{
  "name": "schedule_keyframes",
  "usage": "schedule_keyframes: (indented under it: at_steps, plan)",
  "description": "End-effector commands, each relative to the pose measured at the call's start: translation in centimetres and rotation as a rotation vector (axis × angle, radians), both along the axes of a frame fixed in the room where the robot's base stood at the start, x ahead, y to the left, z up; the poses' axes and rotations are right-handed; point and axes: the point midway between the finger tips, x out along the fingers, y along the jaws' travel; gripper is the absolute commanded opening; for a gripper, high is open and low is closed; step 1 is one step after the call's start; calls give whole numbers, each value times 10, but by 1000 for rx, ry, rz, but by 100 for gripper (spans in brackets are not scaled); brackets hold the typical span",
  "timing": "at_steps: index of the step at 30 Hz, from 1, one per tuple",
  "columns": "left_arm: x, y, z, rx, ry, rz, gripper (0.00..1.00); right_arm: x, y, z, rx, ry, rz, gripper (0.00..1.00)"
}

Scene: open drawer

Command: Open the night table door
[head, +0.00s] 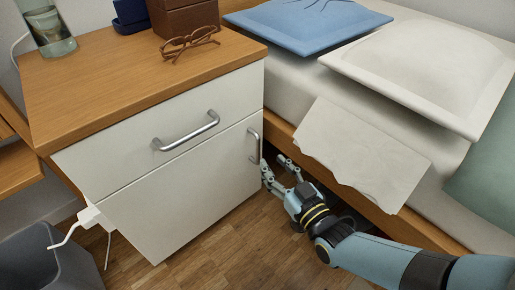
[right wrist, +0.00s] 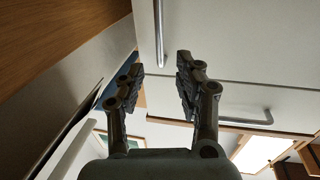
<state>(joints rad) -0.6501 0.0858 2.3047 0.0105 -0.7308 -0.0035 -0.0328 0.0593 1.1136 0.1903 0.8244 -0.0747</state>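The night table (head: 75,69) has a wooden top and a white front, with a drawer above and a door (head: 185,200) below. The door looks closed. Its silver vertical bar handle (head: 254,145) is at the door's upper right edge; in the right wrist view the handle (right wrist: 158,32) appears beyond the fingertips, lined up with the gap between them. My right gripper (head: 273,169) is open and empty, low and just right of the handle. Its fingers (right wrist: 160,80) stand apart in the right wrist view. I see no contact with the handle. My left gripper is out of view.
The drawer handle (head: 186,132) is above the door. Glasses (head: 190,42), a brown box (head: 184,17) and a glass vase (head: 47,28) stand on top. The bed (head: 290,90) with a hanging sheet (head: 360,155) is close on the right. A grey bin (head: 50,260) is lower left.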

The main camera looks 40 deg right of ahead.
Motion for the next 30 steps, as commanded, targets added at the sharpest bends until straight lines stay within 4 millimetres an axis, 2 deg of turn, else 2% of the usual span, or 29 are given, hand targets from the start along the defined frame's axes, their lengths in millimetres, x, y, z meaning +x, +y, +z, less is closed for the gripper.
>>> schedule_keyframes:
  at_steps: [1,6,13,18,26,30]
  plan:
    - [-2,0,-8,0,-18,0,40,11,-1,-2,0,-2,0,34]
    - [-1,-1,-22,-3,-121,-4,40,44,-5,-3,1,2,0,34]
    - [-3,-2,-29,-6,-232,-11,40,74,-9,-3,0,4,0,34]
    - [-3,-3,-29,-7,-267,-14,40,83,-10,-1,0,4,0,34]
    - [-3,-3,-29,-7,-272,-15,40,84,-10,-1,0,4,0,34]
    - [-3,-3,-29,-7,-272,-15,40,84,-10,-1,0,4,0,16]
